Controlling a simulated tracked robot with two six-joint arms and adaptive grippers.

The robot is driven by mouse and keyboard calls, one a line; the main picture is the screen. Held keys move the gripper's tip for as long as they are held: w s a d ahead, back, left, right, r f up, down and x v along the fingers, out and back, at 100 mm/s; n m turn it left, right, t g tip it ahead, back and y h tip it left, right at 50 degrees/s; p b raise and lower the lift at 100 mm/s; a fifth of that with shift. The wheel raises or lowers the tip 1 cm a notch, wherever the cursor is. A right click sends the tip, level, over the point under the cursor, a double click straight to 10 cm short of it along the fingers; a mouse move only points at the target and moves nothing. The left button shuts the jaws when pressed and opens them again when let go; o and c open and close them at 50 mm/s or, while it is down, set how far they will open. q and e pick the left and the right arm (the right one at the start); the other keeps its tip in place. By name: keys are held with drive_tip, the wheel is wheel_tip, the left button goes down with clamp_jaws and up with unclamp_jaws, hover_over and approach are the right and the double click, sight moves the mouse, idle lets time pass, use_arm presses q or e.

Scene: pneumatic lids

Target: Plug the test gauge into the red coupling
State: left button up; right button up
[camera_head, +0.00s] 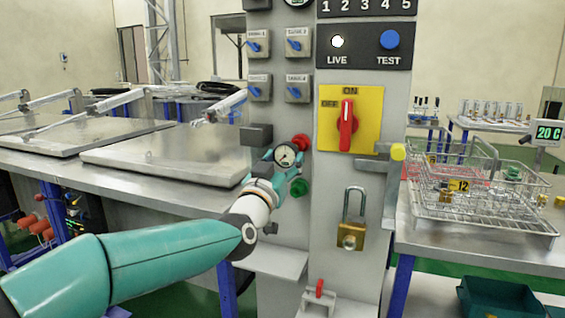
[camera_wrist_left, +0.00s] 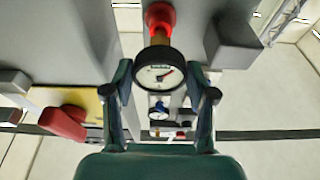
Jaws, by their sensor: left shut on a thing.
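The test gauge (camera_head: 286,154) has a round white dial with a dark rim; it also shows in the left wrist view (camera_wrist_left: 158,76). My left gripper (camera_head: 275,172) is shut on it, with one finger on each side of the gauge in the wrist view. A brass stem (camera_wrist_left: 159,38) runs from the gauge towards the red coupling (camera_wrist_left: 159,15). The red coupling (camera_head: 301,142) is on the grey panel, just above and right of the dial in the head view. Stem and coupling line up in the wrist view; I cannot tell whether the stem is seated. My right gripper is out of view.
A green coupling (camera_head: 299,187) sits just below the gauge. A grey block (camera_head: 256,135) juts out at its upper left. The panel also carries a red rotary switch (camera_head: 347,125) and a brass padlock (camera_head: 351,235). A wire basket (camera_head: 480,222) stands on the right bench.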

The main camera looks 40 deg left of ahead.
use_arm(q)
drive_tip(key=shift+w+a, duration=0.15)
drive_tip(key=shift+w, duration=0.35)
drive_tip(key=shift+w+a, duration=0.15)
drive_tip(key=shift+w, duration=0.35)
drive_tip(key=o, duration=1.3)
drive_tip(key=shift+b+v, duration=0.8)
drive_tip(key=shift+v, duration=0.5)
drive_tip(key=shift+b+v, duration=0.8)
drive_tip(key=shift+v, duration=1.3)
drive_tip(key=shift+s+d, duration=0.1)
drive_tip(key=v, duration=1.2)
drive_tip(key=shift+f, duration=0.1)
